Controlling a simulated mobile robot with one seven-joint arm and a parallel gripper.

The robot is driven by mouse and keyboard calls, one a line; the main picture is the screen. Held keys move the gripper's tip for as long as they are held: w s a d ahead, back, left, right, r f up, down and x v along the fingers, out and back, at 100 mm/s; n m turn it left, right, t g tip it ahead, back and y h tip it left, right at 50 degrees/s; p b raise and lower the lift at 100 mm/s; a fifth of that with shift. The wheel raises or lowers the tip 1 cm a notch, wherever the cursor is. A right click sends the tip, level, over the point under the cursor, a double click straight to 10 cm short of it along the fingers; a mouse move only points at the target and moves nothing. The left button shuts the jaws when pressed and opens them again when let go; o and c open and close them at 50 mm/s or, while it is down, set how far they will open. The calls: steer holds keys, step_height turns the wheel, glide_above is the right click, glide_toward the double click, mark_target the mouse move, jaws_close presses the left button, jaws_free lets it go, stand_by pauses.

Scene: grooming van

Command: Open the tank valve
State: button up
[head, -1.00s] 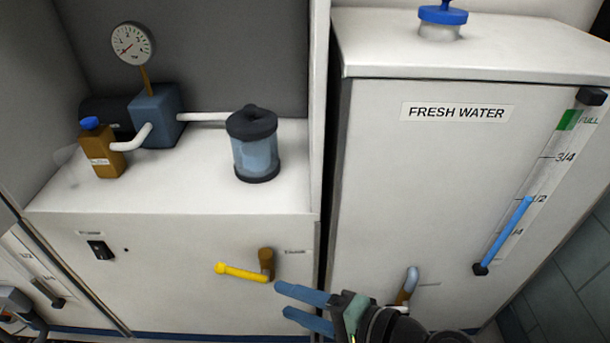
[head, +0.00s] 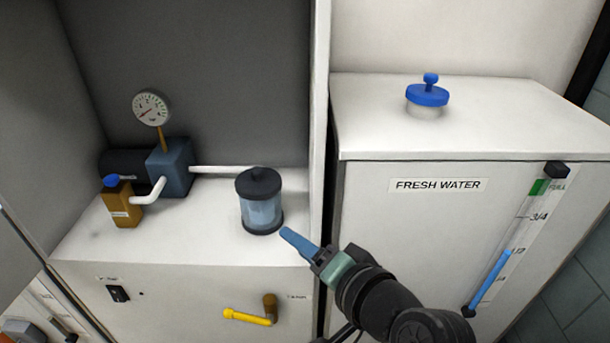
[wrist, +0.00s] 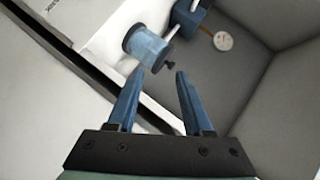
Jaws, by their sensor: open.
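The valve has a yellow lever (head: 247,316) on a brass stub (head: 270,302), on the front of the white cabinet at the left. The lever lies roughly sideways, its free end to the left. A small label beside it is too blurred to read. My gripper (head: 290,238) is open and empty. In the head view it is above and right of the lever, near the cabinet's right edge and close in the picture to the clear canister. The wrist view shows its two blue fingers (wrist: 158,75) apart with nothing between them. The valve is not in the wrist view.
The fresh water tank (head: 400,235) with a blue cap (head: 427,95) stands right.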

step_height(320, 180, up, 9)
steer(key=w+n+t+h+p, duration=0.1)
steer(key=w+t+p, duration=0.1)
steer(key=p, duration=0.1)
steer(key=shift+d+h, duration=0.2)
steer(key=shift+h, duration=0.1)
